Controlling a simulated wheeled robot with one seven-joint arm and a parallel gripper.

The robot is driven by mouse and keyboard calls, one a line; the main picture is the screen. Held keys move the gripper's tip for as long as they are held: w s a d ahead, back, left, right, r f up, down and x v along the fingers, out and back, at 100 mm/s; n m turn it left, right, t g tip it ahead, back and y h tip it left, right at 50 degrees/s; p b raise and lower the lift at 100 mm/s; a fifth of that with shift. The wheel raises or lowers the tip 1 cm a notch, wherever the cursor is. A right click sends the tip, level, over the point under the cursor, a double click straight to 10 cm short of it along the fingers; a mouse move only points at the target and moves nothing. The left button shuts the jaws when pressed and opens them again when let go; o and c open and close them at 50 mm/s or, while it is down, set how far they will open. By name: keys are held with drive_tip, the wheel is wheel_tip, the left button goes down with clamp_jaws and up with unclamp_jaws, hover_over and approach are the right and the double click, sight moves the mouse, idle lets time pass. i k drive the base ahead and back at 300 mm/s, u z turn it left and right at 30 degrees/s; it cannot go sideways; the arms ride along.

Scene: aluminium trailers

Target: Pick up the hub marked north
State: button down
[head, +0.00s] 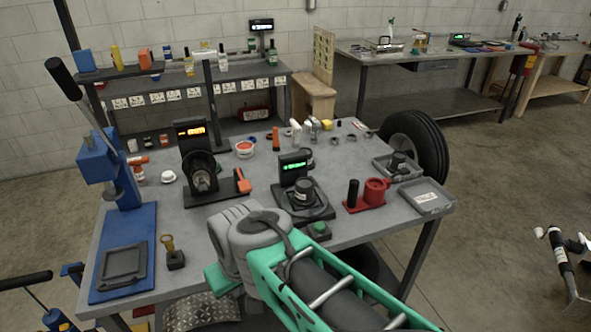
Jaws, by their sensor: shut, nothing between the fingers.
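No marking that reads north can be made out in the head view, so I cannot tell which part is that hub. A dark round part with a pale band (303,192) sits on a black base with a green-lit display. Another dark round part (398,160) stands in a small grey tray at the table's right. A dark part with a metal centre (202,180) is on the machine with the orange display. My arm reaches in from the bottom right over the table's front edge. My gripper's fingers are not visible.
A blue lever press (108,170) stands on the table's left. A red fixture (375,190) and a labelled grey tray (428,197) are at the right. A tyre (415,140) stands beyond the right edge. A bottle shelf is behind. Bare tabletop (240,155) is limited.

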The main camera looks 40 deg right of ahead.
sight(302, 198)
drive_tip(key=u, duration=2.7)
drive_tip(key=k, duration=0.6)
drive_tip(key=z, duration=1.15)
